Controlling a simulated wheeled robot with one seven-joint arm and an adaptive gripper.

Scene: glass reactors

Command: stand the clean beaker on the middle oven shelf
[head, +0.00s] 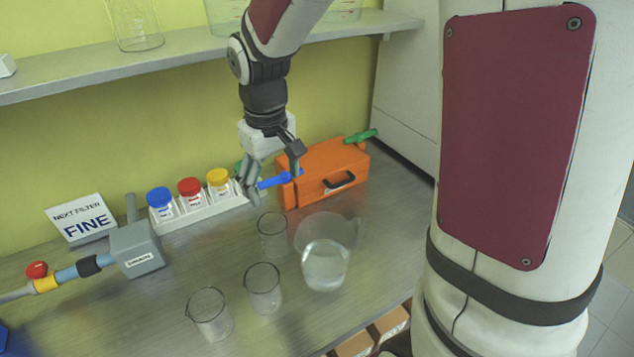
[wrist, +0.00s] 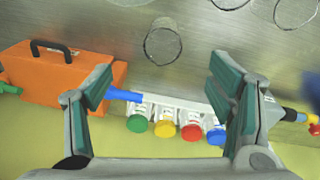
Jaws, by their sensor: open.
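Several glass beakers stand on the grey bench. Empty-looking ones are the rear beaker (head: 272,236), the middle beaker (head: 264,289) and the front left beaker (head: 210,315). I cannot tell which one is the clean beaker. My gripper (head: 275,186) is open and empty above the bench, behind the rear beaker. In the wrist view, a beaker (wrist: 163,43) shows ahead of the gap between my spread fingers (wrist: 160,66), apart from them. No oven shelf can be made out.
A rack of lidded jars (head: 198,208) and an orange case (head: 325,172) stand close behind my gripper. A grey box with a pipe (head: 137,250) and a "FINE" sign (head: 83,218) are at left. A wall shelf (head: 180,58) carries glassware above.

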